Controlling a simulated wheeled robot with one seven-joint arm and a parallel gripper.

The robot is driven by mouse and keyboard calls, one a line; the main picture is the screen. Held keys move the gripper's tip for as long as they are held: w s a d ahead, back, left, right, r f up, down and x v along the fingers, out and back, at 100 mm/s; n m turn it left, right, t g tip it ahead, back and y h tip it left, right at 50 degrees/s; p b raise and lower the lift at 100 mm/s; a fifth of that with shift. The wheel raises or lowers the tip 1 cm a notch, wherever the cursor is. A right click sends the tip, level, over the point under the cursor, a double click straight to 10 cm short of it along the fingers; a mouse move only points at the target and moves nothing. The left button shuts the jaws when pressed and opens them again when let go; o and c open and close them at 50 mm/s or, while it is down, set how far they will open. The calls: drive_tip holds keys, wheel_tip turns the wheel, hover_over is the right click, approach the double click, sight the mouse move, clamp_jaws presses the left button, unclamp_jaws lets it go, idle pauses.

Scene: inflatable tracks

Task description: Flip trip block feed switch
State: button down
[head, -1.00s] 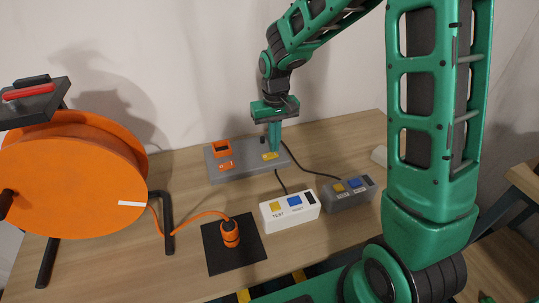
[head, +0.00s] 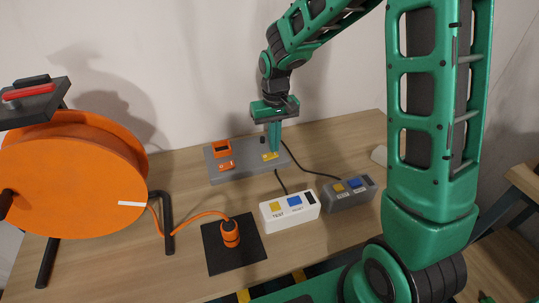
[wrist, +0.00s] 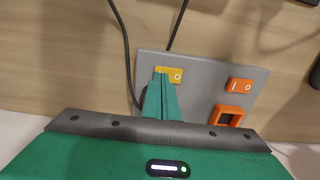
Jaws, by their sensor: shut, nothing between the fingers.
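A grey panel (head: 243,171) lies on the table, with a yellow rocker switch (head: 270,157), an orange rocker switch (head: 226,165) and an orange socket (head: 221,148) on it. In the wrist view the yellow switch (wrist: 176,75) shows a "0" on its right part; its left part is hidden by my fingers. My gripper (head: 275,149) is shut and empty, pointing down at the yellow switch. In the wrist view its fingertips (wrist: 160,82) overlap the left of the switch; I cannot tell whether they touch it. No label names the feed switch.
A white block (head: 290,210) and a grey block (head: 350,193), each with yellow and blue buttons, stand in front of the panel, with black cables behind them. An orange cable reel (head: 70,185) stands at left. Its orange plug (head: 230,235) is on a black mat (head: 215,256).

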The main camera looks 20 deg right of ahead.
drive_tip(key=shift+f, duration=0.65)
idle(0.6)
wheel_tip(320, 180, up, 7)
idle(1.0)
idle(0.3)
